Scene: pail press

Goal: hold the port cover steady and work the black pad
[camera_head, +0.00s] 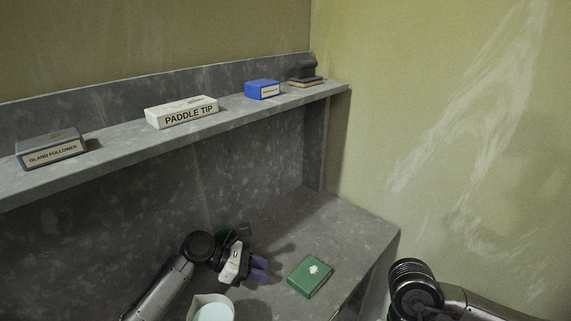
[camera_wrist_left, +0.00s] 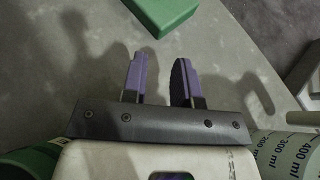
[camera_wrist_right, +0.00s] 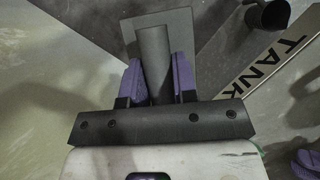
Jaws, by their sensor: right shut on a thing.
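In the right wrist view, my right gripper (camera_wrist_right: 156,78) is shut on the round grey post of a square grey plate (camera_wrist_right: 178,28), which looks like the port cover. The head view does not show this gripper or plate. My left gripper (camera_head: 258,268) is open and empty above the worktop, left of a green box; its purple fingers (camera_wrist_left: 160,82) stand apart in the left wrist view. I cannot surely pick out the black pad. A dark block (camera_head: 303,71) lies on a tan slab at the shelf's right end, far from both grippers.
The green box (camera_head: 310,277) sits on the grey worktop (camera_head: 345,232). A white container (camera_head: 213,308) stands near my left arm. The shelf holds a gland follower box (camera_head: 50,148), a paddle tip box (camera_head: 182,112) and a blue box (camera_head: 262,90). A TANK label (camera_wrist_right: 282,62) lies beside the plate.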

